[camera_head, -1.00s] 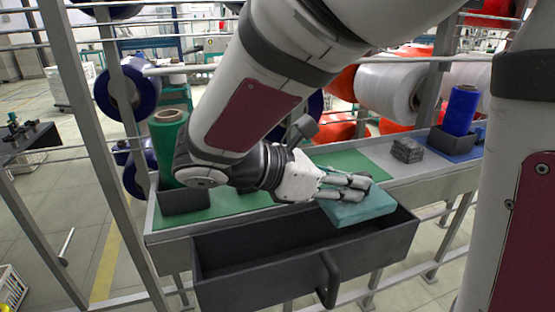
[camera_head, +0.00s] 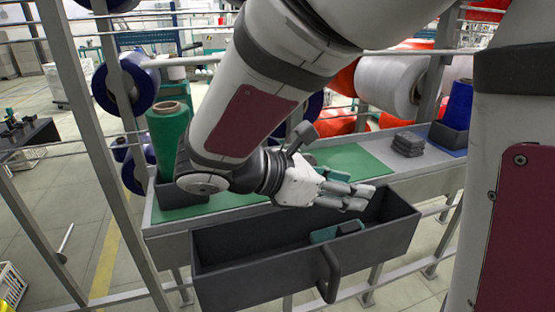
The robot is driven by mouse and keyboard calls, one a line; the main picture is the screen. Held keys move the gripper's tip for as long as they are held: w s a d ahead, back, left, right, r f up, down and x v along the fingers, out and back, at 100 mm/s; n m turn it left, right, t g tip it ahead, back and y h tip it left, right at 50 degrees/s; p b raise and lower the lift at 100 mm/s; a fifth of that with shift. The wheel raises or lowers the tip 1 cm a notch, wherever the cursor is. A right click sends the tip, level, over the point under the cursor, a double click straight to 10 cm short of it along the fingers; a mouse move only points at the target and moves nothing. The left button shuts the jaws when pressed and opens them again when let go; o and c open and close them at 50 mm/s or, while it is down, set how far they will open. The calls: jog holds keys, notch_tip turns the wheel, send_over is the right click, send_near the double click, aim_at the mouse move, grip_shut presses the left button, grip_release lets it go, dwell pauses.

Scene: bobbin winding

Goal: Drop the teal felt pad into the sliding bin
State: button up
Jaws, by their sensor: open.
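The sliding bin (camera_head: 255,272) is a dark grey open-topped drawer with a handle on its front, pulled out below the counter. The teal felt pad (camera_head: 323,235) lies inside it, right of the middle. The bin's front wall hides its lower part, and a dark patch covers part of its top. My gripper (camera_head: 360,197) is above the bin's right half, higher than the pad and apart from it. Its fingers are open and point right.
A green spool (camera_head: 168,138) stands in a dark holder at the counter's left. A blue spool (camera_head: 458,106) stands in a holder further right. Metal rails cross the left side.

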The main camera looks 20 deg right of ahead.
jog(key=v, duration=1.2)
jog(key=s+d+f+m+g+y, duration=0.1)
jog(key=s+d+m+g+y, duration=0.1)
jog(key=s+d+m+y, duration=0.45)
jog(key=s+f+m+t+y, duration=0.3)
jog(key=s+f+m+y, duration=0.35)
jog(key=s+m, duration=0.5)
notch_tip(320, 180, up, 18)
jog(key=t+p, duration=0.3)
jog(key=p, duration=1.3)
jog(key=shift+a+y, duration=0.3)
jog(key=shift+a, duration=0.2)
